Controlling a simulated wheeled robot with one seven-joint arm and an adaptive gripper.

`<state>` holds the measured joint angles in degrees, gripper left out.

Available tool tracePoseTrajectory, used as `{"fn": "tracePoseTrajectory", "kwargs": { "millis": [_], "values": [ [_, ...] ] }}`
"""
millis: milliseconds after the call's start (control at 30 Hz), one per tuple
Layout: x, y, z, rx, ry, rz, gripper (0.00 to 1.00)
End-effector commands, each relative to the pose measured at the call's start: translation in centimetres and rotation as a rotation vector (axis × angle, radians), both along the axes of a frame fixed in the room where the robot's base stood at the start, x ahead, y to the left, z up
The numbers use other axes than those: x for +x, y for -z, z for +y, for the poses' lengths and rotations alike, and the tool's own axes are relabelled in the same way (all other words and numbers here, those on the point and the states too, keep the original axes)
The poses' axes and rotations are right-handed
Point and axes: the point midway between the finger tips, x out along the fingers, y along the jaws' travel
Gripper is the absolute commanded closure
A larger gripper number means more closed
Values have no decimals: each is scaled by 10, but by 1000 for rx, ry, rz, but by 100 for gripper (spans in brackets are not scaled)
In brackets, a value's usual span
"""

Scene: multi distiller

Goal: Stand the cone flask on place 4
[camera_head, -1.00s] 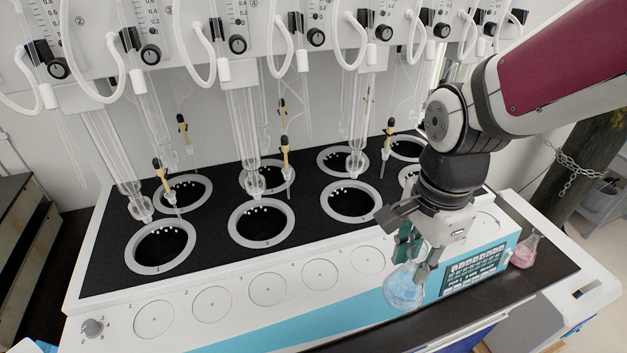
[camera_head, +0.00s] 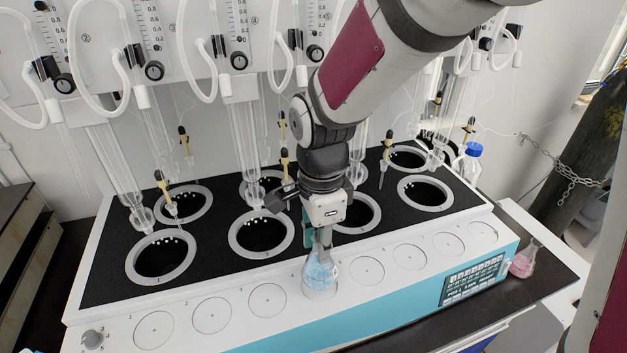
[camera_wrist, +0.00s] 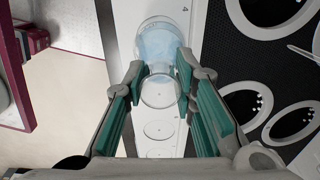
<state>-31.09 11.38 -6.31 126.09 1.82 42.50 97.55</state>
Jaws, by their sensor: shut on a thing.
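The cone flask (camera_head: 320,272), clear glass with light blue liquid, is upright over place 4 (camera_head: 320,297), a round marked spot on the white front ledge. My gripper (camera_head: 318,240) is shut on its neck from above. In the wrist view the flask (camera_wrist: 158,45) is between the green-padded fingers of my gripper (camera_wrist: 157,68), near a small "4" label. The flask's body hides most of place 4. I cannot tell whether its base touches the ledge or hangs slightly above it.
Places 3 (camera_head: 267,300) and 5 (camera_head: 367,270) on either side are empty. Behind are heating wells (camera_head: 262,231) with glass tubes above. A pink flask (camera_head: 523,262) stands at the right on the dark bench. A blue-capped bottle (camera_head: 473,158) is at the back right.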

Motion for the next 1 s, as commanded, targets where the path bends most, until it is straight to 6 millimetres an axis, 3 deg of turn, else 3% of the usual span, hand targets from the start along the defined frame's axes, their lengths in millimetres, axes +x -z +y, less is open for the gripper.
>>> {"fn": "tracePoseTrajectory", "kwargs": {
  "millis": [233, 667, 700, 733, 767, 1000],
  "values": [
    [-1, 29, -1, -1, 0, 3, 100],
    [-1, 34, -1, -1, 0, 2, 100],
    [-1, 33, -1, -1, 0, 2, 66],
    [-1, 33, -1, -1, 0, 2, 59],
    [-1, 33, -1, -1, 0, 2, 55],
    [-1, 33, -1, 0, 0, 1, 55]
  ]
}}
